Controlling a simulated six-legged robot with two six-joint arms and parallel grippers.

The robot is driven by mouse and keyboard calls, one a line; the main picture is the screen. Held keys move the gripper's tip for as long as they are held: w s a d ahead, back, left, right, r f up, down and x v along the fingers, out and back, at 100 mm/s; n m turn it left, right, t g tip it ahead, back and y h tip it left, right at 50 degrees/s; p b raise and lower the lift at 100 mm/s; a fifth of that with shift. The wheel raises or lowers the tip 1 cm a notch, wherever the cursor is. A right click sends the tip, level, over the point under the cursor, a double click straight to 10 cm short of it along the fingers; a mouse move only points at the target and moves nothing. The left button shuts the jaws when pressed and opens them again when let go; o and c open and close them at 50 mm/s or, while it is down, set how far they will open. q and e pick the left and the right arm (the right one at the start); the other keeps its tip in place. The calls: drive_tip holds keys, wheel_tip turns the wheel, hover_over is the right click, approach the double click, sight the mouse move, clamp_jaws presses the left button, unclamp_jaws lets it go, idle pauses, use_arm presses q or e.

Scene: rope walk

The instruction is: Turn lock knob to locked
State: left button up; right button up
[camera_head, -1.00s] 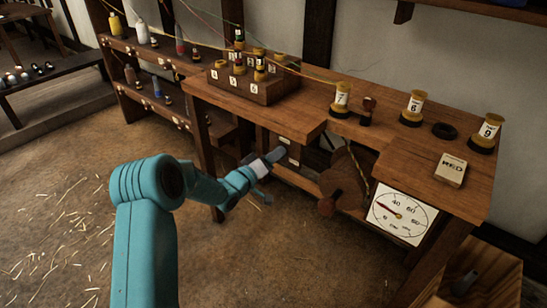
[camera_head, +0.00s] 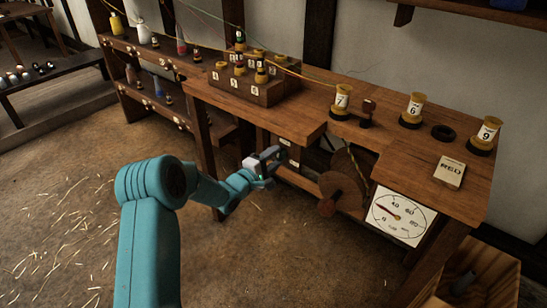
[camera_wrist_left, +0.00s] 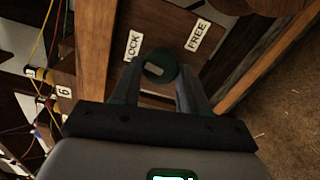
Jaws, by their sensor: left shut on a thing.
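The lock knob (camera_wrist_left: 160,68) is a round dark green knob with a short pale bar on its face, seen in the left wrist view. It sits on a brown wooden panel between a LOCK label (camera_wrist_left: 132,46) on its left and a FREE label (camera_wrist_left: 197,37) on its right. My left gripper (camera_head: 273,160) is at the panel under the bench, its two fingers on either side of the knob and shut on it. In the head view the gripper hides the knob. My right gripper is not in view.
The wooden bench (camera_head: 400,165) overhangs the panel. A wooden crank wheel (camera_head: 343,188) and a white dial (camera_head: 400,215) are right of my gripper. The floor to the left is open, with scattered straw.

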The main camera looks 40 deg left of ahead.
use_arm(q)
drive_tip(key=shift+f+n, duration=0.1)
drive_tip(key=shift+n, duration=0.9)
drive_tip(key=o, duration=1)
drive_tip(key=shift+o, duration=0.2)
drive_tip(key=shift+s, duration=0.1)
drive_tip(key=s+a+p, duration=0.1)
drive_tip(key=s, duration=1.5)
drive_tip(key=shift+a, duration=0.15)
